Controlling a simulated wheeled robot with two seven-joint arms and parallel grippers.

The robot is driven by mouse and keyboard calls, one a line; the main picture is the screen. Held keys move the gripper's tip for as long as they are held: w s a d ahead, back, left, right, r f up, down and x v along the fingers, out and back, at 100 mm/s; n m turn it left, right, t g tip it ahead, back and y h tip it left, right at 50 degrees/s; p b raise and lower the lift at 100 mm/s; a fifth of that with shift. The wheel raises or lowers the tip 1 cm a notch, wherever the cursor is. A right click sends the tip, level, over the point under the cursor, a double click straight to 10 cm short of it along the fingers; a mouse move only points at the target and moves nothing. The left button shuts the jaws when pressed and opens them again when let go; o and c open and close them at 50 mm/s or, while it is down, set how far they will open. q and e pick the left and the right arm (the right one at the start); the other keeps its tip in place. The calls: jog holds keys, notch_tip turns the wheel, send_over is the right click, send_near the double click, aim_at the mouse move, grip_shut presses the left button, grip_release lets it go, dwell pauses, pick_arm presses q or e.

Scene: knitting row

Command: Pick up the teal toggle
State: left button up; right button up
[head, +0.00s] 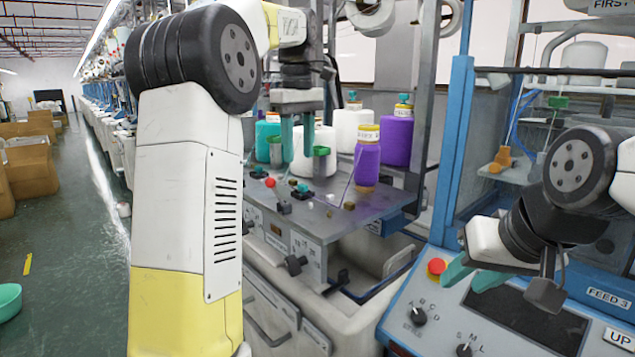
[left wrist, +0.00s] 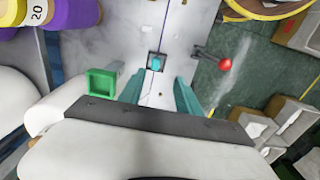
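The teal toggle (head: 302,187) sits on a small dark base on the grey machine deck. A toggle in the left wrist view (left wrist: 156,63) stands ahead of the fingertips and lines up between them. My left gripper (head: 298,153) hangs above the deck, pointing down. Its two teal fingers (left wrist: 158,90) are apart with nothing between them, and they do not touch the toggle. My right gripper (head: 473,275) is open and empty above the blue control panel.
A red knob on a lever (head: 270,182) is near the toggle; a red-tipped lever also shows in the left wrist view (left wrist: 225,64). The blue panel (head: 405,315) is at lower right.

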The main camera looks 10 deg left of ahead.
aim_at(302, 184)
pick_arm(q)
jog(key=shift+w+f, duration=0.1)
jog(key=shift+w, duration=0.3)
jog(key=shift+f, duration=0.3)
notch_tip(302, 184, down, 7)
jog(key=shift+w+d, duration=0.1)
grip_shut()
